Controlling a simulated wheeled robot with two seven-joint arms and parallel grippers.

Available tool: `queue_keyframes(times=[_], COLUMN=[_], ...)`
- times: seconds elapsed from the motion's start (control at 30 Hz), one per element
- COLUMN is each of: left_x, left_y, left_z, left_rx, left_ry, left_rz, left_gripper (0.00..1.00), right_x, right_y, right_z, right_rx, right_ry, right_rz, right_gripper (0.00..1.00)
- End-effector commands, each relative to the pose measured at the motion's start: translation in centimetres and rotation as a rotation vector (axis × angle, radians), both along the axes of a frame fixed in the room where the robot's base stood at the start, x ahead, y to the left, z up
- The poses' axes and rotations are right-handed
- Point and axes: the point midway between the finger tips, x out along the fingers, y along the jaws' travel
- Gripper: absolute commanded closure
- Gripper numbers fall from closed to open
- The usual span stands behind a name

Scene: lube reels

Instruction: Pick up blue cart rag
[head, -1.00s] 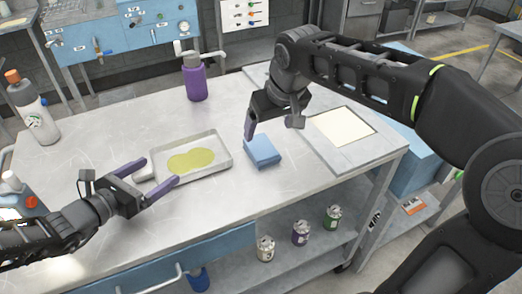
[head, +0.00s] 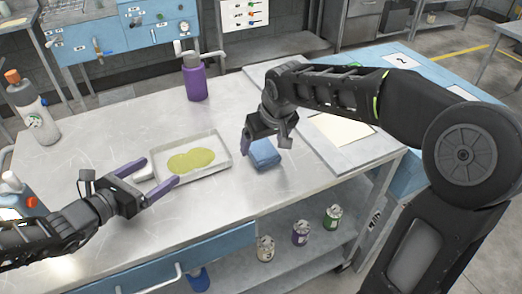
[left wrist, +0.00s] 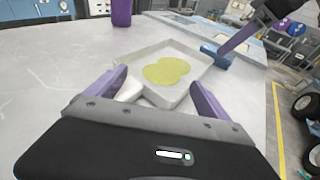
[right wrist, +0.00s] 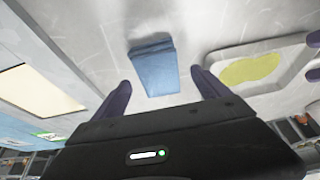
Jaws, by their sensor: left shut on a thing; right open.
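The blue folded rag (head: 264,155) lies flat on the metal table, right of a shallow tray (head: 222,163) holding a yellow-green puddle. It also shows in the right wrist view (right wrist: 153,68). My right gripper (head: 262,136) is open and empty over the rag; in the right wrist view the rag lies between and beyond its spread fingers (right wrist: 162,92). My left gripper (head: 160,188) is shut on the tray's pale handle (left wrist: 130,90) at the tray's left side. The fingers partly hide the handle.
A purple bottle (head: 195,78) stands behind the tray. A white bottle with an orange cap (head: 33,108) stands at the far left. A raised board with a cream sheet (head: 340,128) lies right of the rag. Several cans sit on the lower shelf (head: 310,265).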

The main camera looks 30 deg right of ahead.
Motion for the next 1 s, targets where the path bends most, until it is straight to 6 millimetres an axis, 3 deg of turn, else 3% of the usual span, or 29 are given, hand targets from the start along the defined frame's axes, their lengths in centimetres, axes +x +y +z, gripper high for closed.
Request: queue_keyframes(times=[0.03,0.23,1.0], left_x=[-0.9,-0.9,-0.9], left_y=[0.3,0.3,0.3], left_z=[-2.7,-2.7,-2.7], left_rx=[0.023,0.023,0.023], left_ry=[0.06,0.06,0.06], left_rz=[0.006,0.006,0.006], left_gripper=[0.32,0.32,0.32], right_x=[0.3,1.1,1.1], right_y=[0.0,0.0,0.0], right_z=[-1.1,-2.8,-2.8], right_rx=[0.0,0.0,0.0], right_ry=[0.004,0.0,-0.001], right_rz=[0.0,0.001,0.0], right_gripper=[0.15,0.15,0.15])
